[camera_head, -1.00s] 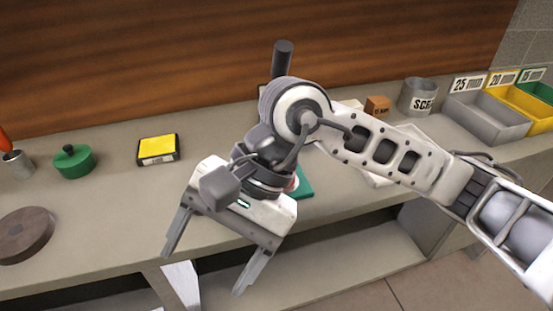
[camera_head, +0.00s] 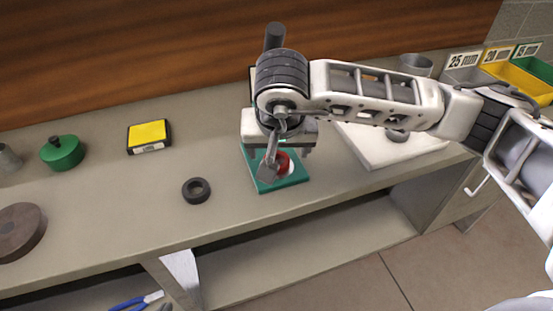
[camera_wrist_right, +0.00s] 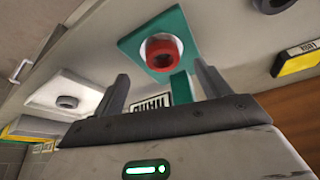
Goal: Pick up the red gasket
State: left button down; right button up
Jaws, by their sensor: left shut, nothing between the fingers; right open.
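The red gasket (camera_head: 283,164) is a thick ring lying on a green square plate (camera_head: 291,183) near the bench's front edge. My right gripper (camera_head: 279,147) is over the plate, partly covering the plate and gasket in the head view. In the right wrist view the red gasket (camera_wrist_right: 164,52) shows ahead of the open right gripper (camera_wrist_right: 162,83), roughly between the directions of its two fingers. The fingers are empty and do not appear to touch the gasket. My left gripper is not in view.
A black ring (camera_head: 196,190) lies left of the plate. A white board (camera_head: 372,150) with a dark ring (camera_head: 397,135) is right. A yellow-topped box (camera_head: 148,134), green lidded pot (camera_head: 62,153) and brown disc (camera_head: 20,231) stand left. Bins (camera_head: 520,80) are at far right.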

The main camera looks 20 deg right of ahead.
aim_at(277, 159)
jog(key=shift+w+p+x, duration=0.15)
jog(key=shift+p+x, duration=0.2)
jog(key=shift+x, duration=1.05)
jog(key=shift+w+p+x, duration=0.15)
jog(key=shift+p+x, duration=0.2)
jog(key=shift+x, duration=1.05)
jog(key=shift+a+r, duration=0.1)
jog(key=shift+r, duration=0.05)
jog(key=shift+c, duration=0.4)
jog(key=c, duration=1.1)
jog(key=shift+r, duration=0.1)
